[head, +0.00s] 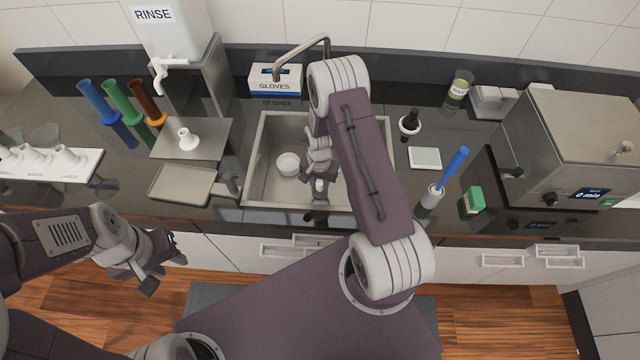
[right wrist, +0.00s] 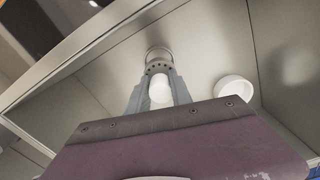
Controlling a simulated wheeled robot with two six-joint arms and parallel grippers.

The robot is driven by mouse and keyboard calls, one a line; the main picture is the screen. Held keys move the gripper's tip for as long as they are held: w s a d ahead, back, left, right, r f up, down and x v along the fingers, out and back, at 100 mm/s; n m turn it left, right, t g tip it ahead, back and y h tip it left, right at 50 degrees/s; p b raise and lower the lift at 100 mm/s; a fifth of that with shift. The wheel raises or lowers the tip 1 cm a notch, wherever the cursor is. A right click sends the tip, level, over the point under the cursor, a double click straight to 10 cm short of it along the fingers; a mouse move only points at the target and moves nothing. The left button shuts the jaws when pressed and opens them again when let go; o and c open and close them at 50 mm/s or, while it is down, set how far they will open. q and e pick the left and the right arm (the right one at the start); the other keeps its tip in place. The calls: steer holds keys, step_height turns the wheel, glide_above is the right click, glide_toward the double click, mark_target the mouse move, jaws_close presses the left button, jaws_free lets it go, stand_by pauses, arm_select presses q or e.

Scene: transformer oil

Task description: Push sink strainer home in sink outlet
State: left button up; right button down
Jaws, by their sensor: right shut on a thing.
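My right gripper (head: 320,190) reaches down into the steel sink (head: 255,165). In the right wrist view its fingers (right wrist: 158,95) are shut on the white knob of the sink strainer (right wrist: 159,68). The strainer has a metal body with a row of small holes, pointing away from the gripper. The round sink outlet (right wrist: 157,53) shows right at the strainer's far end. I cannot tell how deep the strainer sits in it. My left gripper (head: 165,272) hangs open and empty in front of the counter, away from the sink.
A white round cup (head: 288,164) stands in the sink beside the right gripper; it also shows in the right wrist view (right wrist: 235,90). The tap (head: 302,50) and glove box (head: 275,79) are behind the sink. A tray (head: 182,185) lies left of it.

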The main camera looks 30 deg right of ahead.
mark_target(321, 192)
step_height(321, 192, down, 4)
steer(key=shift+s+d+r+b, duration=0.1)
steer(key=shift+s+r+b, duration=0.05)
steer(key=shift+b, duration=1.05)
steer(key=shift+f+b, duration=0.4)
steer(key=shift+f, duration=0.2)
steer(key=shift+r, duration=0.1)
steer(key=shift+f+b, duration=1.3)
steer(key=shift+f, duration=0.45)
steer(key=c, duration=1.1)
jaws_free()
steer(key=shift+r, duration=0.1)
